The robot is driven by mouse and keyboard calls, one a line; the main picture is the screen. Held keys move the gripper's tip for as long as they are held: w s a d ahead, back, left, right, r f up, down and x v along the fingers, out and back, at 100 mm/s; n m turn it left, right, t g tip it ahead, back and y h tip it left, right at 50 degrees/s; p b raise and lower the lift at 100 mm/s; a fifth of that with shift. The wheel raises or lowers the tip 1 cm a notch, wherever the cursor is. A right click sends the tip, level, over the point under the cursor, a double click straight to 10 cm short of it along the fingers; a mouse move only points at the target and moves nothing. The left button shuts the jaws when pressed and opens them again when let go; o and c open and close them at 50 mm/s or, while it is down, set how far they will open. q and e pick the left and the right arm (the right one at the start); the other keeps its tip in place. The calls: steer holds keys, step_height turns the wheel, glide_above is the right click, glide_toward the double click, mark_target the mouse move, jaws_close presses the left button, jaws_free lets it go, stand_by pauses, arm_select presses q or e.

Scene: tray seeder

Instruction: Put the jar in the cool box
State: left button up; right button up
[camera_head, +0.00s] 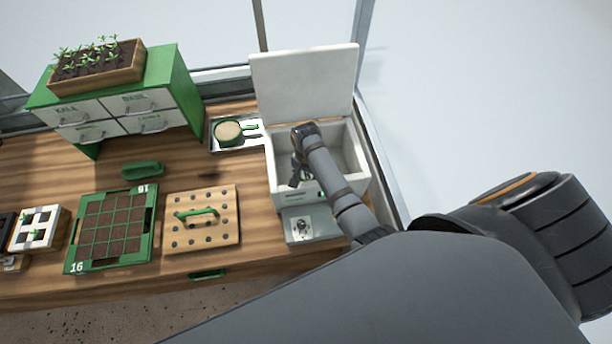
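The white cool box (357,150) stands at the right end of the table with its lid (305,85) raised and open. My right arm reaches over the box, and my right gripper (297,180) is low at its front left part. The arm hides much of the inside. A small pale and green patch shows beside the fingers; I cannot tell whether it is the jar or a marking. No jar is clearly visible elsewhere. Whether the fingers are open or shut is too small to tell. My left gripper is not in view.

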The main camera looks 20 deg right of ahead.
mark_target(306, 177)
steer(key=o, duration=0.8)
steer(key=shift+f, duration=0.1)
steer(key=o, duration=0.4)
steer(key=shift+c, duration=0.2)
steer(key=shift+r, duration=0.2)
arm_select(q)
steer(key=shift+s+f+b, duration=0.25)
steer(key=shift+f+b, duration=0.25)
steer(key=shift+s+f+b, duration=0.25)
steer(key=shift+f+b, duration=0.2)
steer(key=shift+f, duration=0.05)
arm_select(e)
step_height(306, 177, up, 12)
steer(key=shift+f, duration=0.1)
